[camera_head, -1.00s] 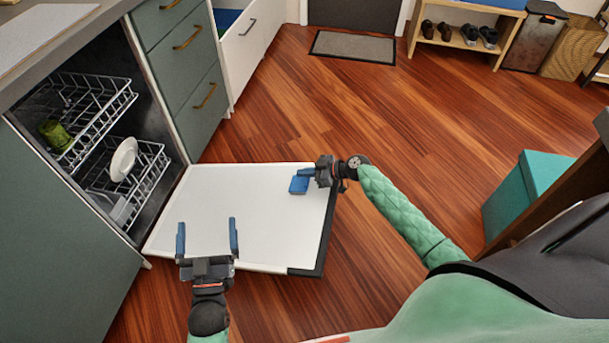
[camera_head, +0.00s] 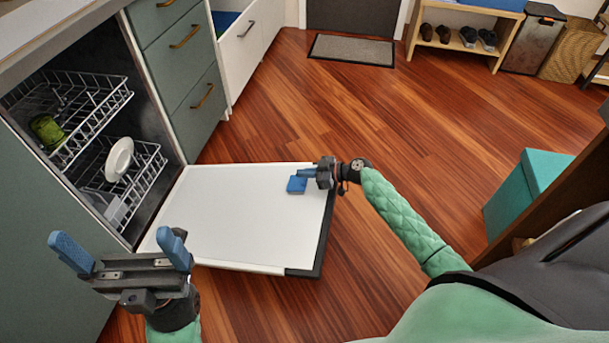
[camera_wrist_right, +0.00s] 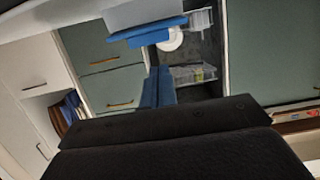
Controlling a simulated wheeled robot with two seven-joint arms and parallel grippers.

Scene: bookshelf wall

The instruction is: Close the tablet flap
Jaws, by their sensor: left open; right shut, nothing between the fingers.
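No tablet shows; the open flap in view is a dishwasher door (camera_head: 245,215), white inside with a dark outer edge, lying lowered over the floor. Its cabinet opening is at the left. My left gripper (camera_head: 122,250) is open and empty, in front of the cabinet and left of the door's near corner. My right gripper (camera_head: 298,184) is shut and empty, over the door's far right corner; whether it touches the door I cannot tell. In the right wrist view its blue fingers (camera_wrist_right: 158,88) point toward the dishwasher.
An upper rack (camera_head: 88,110) holds a green cup (camera_head: 46,130); a lower rack (camera_head: 148,170) holds a white plate (camera_head: 119,159). Green drawers (camera_head: 182,65) stand behind the door. A teal box (camera_head: 522,195) is at the right. The wooden floor beyond the door is clear.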

